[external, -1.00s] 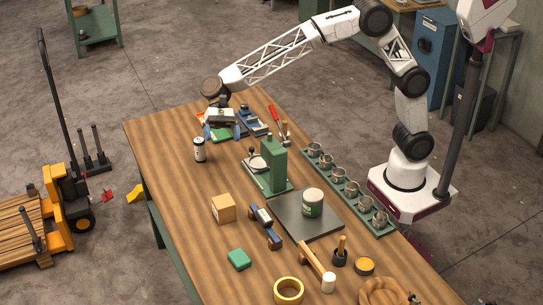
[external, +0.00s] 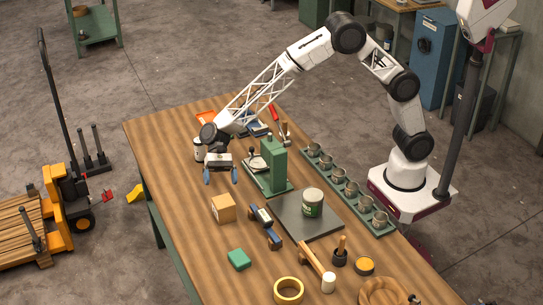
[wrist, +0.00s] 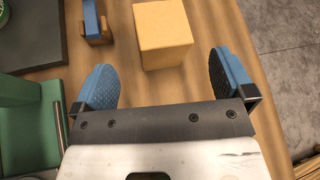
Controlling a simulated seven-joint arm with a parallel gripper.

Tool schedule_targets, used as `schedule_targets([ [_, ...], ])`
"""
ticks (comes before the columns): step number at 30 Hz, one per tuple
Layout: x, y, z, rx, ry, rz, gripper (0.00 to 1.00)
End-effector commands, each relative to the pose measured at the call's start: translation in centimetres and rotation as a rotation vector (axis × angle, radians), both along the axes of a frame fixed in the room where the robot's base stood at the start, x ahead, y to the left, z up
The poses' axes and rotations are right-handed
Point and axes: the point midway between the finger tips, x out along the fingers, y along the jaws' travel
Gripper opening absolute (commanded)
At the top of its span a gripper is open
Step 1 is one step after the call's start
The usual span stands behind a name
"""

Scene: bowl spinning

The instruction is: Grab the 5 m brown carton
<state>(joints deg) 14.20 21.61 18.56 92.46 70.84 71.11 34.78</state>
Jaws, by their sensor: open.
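The brown carton (external: 223,208) is a small tan box standing on the wooden table, left of the middle in the external view. In the wrist view the carton (wrist: 162,36) lies at the top, just beyond and roughly between my two blue fingertips. My gripper (external: 220,176) is above the table, a little behind the carton and apart from it. In the wrist view my gripper (wrist: 166,76) is open and empty, with its fingers spread wider than the carton.
A green press-like stand (external: 273,165) is close to the right of my gripper. A blue clamp-like tool (external: 267,228) lies right of the carton. A grey plate (external: 296,224) bears a green can (external: 313,203). A green block (external: 239,259) lies in front. Table left of the carton is clear.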

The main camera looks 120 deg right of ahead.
Motion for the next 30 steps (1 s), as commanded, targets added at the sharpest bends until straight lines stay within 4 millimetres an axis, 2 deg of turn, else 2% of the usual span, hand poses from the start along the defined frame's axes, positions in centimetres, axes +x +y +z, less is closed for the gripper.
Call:
schedule_targets([
  [11, 0.0, 0.1, -0.2, 0.0, -0.001, 0.0, 1.0],
  [21, 0.6, 2.0, -1.2, -0.001, -0.002, 0.001, 1.0],
  [30, 0.7, 2.2, -1.3, -0.001, -0.001, 0.0, 1.0],
])
